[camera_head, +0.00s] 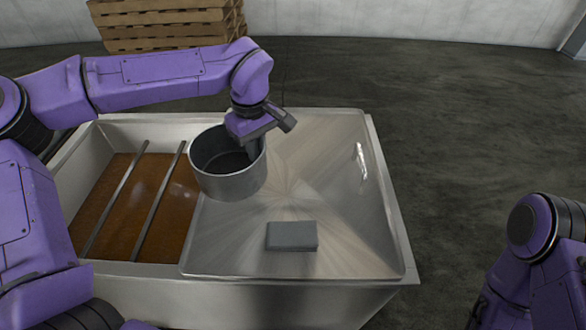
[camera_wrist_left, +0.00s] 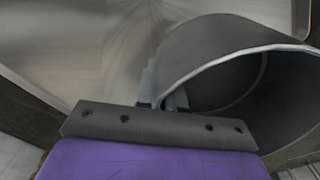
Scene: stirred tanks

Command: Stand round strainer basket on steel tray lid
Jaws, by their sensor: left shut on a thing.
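The round strainer basket (camera_head: 228,182) is a grey metal cylinder with an open top. It is upright over the left part of the steel tray lid (camera_head: 340,200); I cannot tell whether its bottom touches the lid. My left gripper (camera_head: 250,142) is shut on the basket's rim at its far right side. In the left wrist view the basket (camera_wrist_left: 235,45) fills the right side, with its wall between the fingers (camera_wrist_left: 160,98). The lid covers the right part of the tank. My right gripper is out of view; only part of that arm shows at lower right.
A grey block (camera_head: 292,236) lies on the lid near its front. Left of the lid, the open tank (camera_head: 120,268) holds brown liquid with two bars (camera_head: 158,200) across it. A handle (camera_head: 361,160) stands on the lid's right. Wooden pallets (camera_head: 170,25) are stacked behind.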

